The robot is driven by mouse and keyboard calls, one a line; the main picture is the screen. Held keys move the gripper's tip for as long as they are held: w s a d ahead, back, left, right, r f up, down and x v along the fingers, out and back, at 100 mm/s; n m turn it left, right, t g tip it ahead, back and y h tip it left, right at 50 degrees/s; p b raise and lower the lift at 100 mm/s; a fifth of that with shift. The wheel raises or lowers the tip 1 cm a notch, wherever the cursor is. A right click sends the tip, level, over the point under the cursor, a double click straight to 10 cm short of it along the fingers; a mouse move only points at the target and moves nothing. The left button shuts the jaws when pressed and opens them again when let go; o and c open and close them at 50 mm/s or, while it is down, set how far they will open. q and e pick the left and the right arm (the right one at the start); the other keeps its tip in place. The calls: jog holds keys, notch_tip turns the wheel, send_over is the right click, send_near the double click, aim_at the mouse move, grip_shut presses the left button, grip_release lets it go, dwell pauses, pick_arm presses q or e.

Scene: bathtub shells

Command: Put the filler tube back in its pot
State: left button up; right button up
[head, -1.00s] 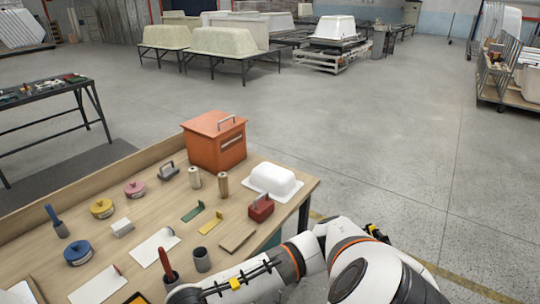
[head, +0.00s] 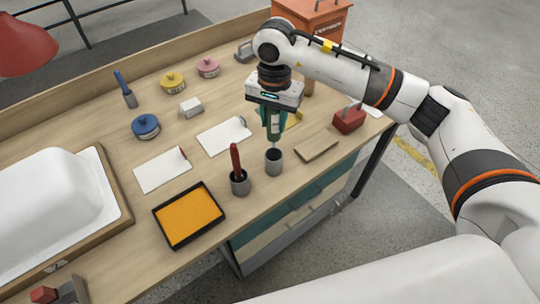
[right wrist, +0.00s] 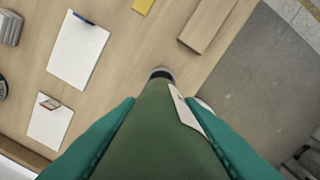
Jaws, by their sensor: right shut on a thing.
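The filler tube is a dark green tapered tube (head: 274,124) with a pale label and a thin nozzle. My right gripper (head: 272,115) is shut on it and holds it upright, nozzle down. The grey pot (head: 274,164) stands right below, and the nozzle tip is at its mouth; I cannot tell if the tip is inside. In the right wrist view the tube (right wrist: 155,135) runs between my teal fingers and hides most of the pot (right wrist: 161,72). My left gripper is not in view.
A second grey pot (head: 240,186) with a red-handled tool stands left of the tube's pot. An orange tray (head: 188,215) lies at the front edge. A wooden board (head: 317,149) and a red block (head: 349,119) are to the right. White sheets (head: 162,170) lie behind.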

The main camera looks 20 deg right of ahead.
aim_at(274, 145)
jog(key=f+p, duration=0.1)
jog(key=f, duration=0.4)
jog(key=shift+s, duration=0.2)
notch_tip(274, 145, down, 4)
jog(key=shift+w+f+p, duration=0.1)
jog(key=shift+f+p, duration=0.1)
jog(key=shift+p, duration=0.5)
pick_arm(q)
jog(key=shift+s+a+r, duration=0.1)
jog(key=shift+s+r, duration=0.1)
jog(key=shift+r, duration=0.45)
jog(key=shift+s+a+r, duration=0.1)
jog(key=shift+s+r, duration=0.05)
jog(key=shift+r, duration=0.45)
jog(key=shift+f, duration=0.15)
pick_arm(e)
jog(key=shift+f, duration=0.1)
jog(key=o, duration=0.5)
jog(key=shift+f, duration=0.1)
jog(key=o, duration=0.5)
